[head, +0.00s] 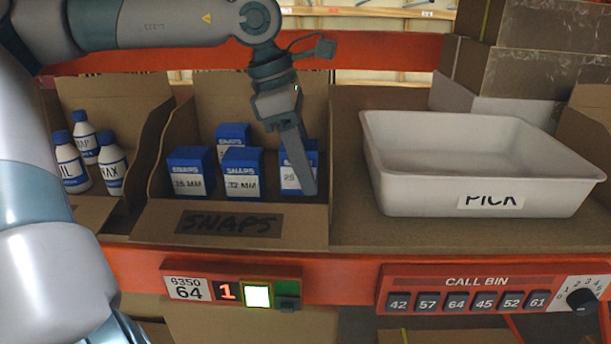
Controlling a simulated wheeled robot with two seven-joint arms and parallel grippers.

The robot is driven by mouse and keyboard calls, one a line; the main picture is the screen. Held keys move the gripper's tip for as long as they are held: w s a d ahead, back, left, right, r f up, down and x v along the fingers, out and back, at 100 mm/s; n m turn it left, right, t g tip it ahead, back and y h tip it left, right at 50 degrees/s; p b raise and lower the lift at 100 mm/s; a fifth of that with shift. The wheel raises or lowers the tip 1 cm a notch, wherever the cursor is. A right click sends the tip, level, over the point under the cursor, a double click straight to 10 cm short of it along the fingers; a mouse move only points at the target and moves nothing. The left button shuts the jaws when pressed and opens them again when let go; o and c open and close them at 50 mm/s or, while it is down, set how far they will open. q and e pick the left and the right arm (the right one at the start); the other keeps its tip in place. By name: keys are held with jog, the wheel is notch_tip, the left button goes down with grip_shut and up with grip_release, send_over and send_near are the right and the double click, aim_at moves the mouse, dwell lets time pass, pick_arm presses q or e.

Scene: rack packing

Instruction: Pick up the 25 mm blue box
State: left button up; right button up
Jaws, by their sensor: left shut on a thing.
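My left gripper (305,184) reaches down into the cardboard bin marked SNAPS (150,215) and is shut on the rightmost blue box (289,181). That box has a white label; its number begins with 2 and the rest is hidden behind the finger. It is among the other boxes in the bin; I cannot tell whether it is lifted. To its left are a blue box marked 32 MM (241,185), a blue box whose label is partly legible (190,184), and another blue box behind them (233,130). My right gripper is not in view.
A white PICK tote (480,185), seemingly empty, stands on the shelf at right. A cardboard bin at left holds white bottles with blue caps (110,165). Brown cartons (535,75) are stacked behind the tote. A CALL BIN panel (480,282) and a lit green button (257,295) sit on the front rail.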

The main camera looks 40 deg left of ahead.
pick_arm(q)
notch_tip(320, 180, up, 16)
jog(key=b, duration=0.3)
jog(key=shift+r, duration=0.2)
jog(key=shift+f, duration=0.1)
dwell(0.4)
